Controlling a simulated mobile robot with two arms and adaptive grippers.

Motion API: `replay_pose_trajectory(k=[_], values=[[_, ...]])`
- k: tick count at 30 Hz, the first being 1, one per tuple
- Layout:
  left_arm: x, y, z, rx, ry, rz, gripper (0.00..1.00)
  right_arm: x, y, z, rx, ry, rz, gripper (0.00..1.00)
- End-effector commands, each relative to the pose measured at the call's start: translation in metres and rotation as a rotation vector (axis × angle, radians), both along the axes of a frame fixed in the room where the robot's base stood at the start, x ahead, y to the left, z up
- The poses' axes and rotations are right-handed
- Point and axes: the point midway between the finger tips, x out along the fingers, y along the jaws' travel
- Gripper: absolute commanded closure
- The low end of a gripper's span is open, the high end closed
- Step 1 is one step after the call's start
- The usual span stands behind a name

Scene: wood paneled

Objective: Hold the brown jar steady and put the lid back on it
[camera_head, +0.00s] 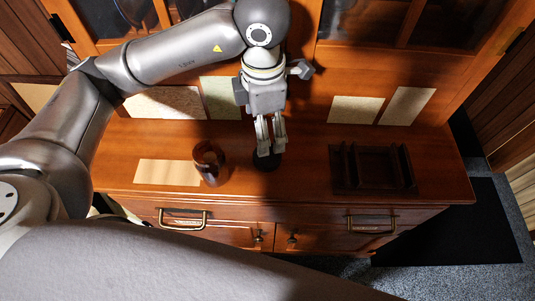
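The brown jar (209,163) stands upright on the wooden cabinet top, left of the middle. It is glossy, and its top looks open. A small dark round thing (265,162), likely the lid, lies on the cabinet top to the right of the jar. My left gripper (270,150) points down right over this dark thing, its fingers close together and partly covering it. I cannot tell whether the fingers touch or grip it. My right gripper is not in view.
A dark wooden tray with dividers (372,187) sits on the right of the cabinet top (310,185). A pale flat panel (165,173) lies left of the jar. Glass-fronted doors rise behind. The top's front edge is close to the jar.

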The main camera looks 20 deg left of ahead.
Motion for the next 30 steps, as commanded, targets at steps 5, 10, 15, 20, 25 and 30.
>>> replay_pose_trajectory(k=[5,10,15,20,25,30], values=[[0.000,0.000,-0.013,0.000,0.004,0.002,0.17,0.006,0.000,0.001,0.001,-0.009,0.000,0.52],[-0.001,0.000,-0.040,0.000,0.004,0.002,0.17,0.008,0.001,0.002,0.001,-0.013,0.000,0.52],[0.000,0.000,-0.054,0.000,0.001,0.000,0.17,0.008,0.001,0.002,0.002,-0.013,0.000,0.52],[0.000,0.000,-0.054,-0.001,-0.001,0.000,0.17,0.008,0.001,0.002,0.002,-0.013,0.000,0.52],[0.000,0.000,-0.056,-0.001,0.001,0.000,0.17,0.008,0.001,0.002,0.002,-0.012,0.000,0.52],[-0.001,0.000,-0.079,0.000,0.006,0.001,0.17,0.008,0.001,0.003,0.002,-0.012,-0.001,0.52]])
